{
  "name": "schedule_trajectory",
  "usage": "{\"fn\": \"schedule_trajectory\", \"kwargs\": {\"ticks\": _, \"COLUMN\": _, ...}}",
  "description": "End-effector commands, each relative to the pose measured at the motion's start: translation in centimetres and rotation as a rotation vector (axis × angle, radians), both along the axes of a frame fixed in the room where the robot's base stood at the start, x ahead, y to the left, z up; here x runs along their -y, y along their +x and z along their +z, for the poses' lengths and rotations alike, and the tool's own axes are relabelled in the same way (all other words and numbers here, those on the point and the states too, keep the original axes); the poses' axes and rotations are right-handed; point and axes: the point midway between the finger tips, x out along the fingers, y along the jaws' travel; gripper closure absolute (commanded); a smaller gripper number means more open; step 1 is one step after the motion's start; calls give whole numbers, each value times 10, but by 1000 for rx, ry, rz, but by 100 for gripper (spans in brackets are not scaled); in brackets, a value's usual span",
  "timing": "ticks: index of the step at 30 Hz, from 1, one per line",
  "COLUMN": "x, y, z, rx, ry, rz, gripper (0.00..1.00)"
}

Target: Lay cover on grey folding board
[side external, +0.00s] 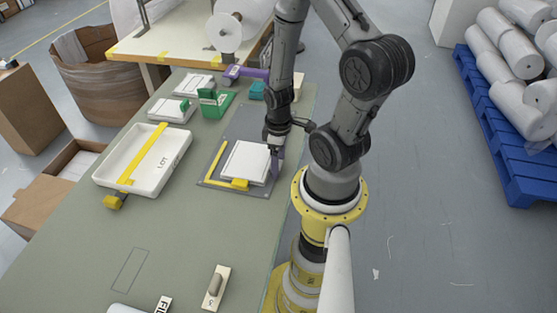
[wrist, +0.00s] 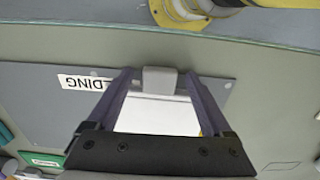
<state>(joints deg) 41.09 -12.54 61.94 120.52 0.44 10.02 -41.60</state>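The grey folding board (side external: 213,171) lies on the green table with a yellow L-shaped guide on it. The white cover (side external: 246,162) lies flat on the board, inside the guide. In the wrist view the cover (wrist: 158,116) shows between my fingers, with a small grey block (wrist: 160,80) at its edge. My gripper (side external: 277,161) is low at the cover's right edge. In the wrist view my gripper (wrist: 158,74) has its two purple fingers apart, with gaps on both sides of the grey block. The board also shows in the wrist view (wrist: 38,100), with a partly hidden label.
A white tray (side external: 120,170) with a yellow bar stands left of the board. Green holders (side external: 214,103) and white stacks (side external: 168,110) are behind it. A small block with a grey handle (side external: 216,287) lies in front. The table between is clear.

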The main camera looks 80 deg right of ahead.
Motion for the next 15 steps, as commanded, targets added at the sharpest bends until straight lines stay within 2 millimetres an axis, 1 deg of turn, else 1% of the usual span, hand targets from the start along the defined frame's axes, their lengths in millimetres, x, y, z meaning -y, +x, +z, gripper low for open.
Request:
{"fn": "schedule_trajectory", "kwargs": {"ticks": 9, "x": 0, "y": 0, "z": 3, "rx": 2, "ry": -2, "rz": 0, "gripper": 16}}
{"fn": "schedule_trajectory", "kwargs": {"ticks": 11, "x": 1, "y": 1, "z": 8, "rx": 3, "ry": -2, "rz": 0, "gripper": 16}}
{"fn": "schedule_trajectory", "kwargs": {"ticks": 14, "x": 1, "y": 1, "z": 23, "rx": 4, "ry": -4, "rz": 0, "gripper": 16}}
{"fn": "schedule_trajectory", "kwargs": {"ticks": 15, "x": 1, "y": 1, "z": 30, "rx": 5, "ry": -5, "rz": 0, "gripper": 16}}
